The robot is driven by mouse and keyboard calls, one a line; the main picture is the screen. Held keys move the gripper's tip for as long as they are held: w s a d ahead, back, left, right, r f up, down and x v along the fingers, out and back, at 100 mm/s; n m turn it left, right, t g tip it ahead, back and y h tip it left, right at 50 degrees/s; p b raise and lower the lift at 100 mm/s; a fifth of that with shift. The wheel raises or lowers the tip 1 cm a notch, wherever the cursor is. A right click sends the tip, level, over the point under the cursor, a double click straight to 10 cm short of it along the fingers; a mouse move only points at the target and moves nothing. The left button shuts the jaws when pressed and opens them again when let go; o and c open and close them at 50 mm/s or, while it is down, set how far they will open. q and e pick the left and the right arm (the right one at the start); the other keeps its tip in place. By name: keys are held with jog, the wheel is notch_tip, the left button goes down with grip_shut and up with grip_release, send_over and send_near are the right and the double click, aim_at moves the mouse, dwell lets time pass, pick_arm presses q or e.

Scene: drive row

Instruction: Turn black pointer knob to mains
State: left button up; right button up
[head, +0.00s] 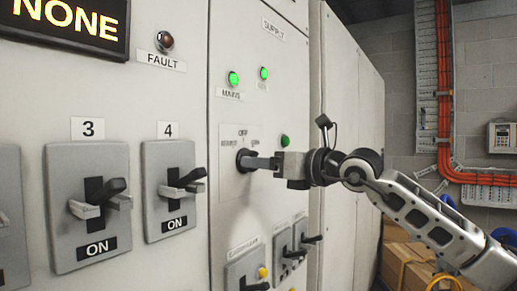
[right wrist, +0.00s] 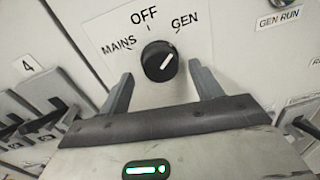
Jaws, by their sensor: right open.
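The black pointer knob (right wrist: 157,61) sits on a white plate marked MAINS, OFF and GEN. Its white line points up and right, toward GEN. In the head view the knob (head: 244,159) is partly hidden by my right gripper (head: 256,163), which reaches in from the right. In the right wrist view my right gripper (right wrist: 160,70) is open, with one finger on each side of the knob. The fingers look apart from the knob; how far their tips reach along it I cannot tell. My left gripper is not in view.
Breaker handles 3 (head: 100,195) and 4 (head: 178,188), both showing ON, are left of the knob. Green lamps (head: 233,79) glow above it. Smaller handles (head: 247,271) are below. Cardboard boxes (head: 405,265) and orange conduit stand at the right.

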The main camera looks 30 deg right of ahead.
jog(key=shift+x, duration=1.05)
jog(key=c, duration=1)
jog(key=shift+o, duration=0.2)
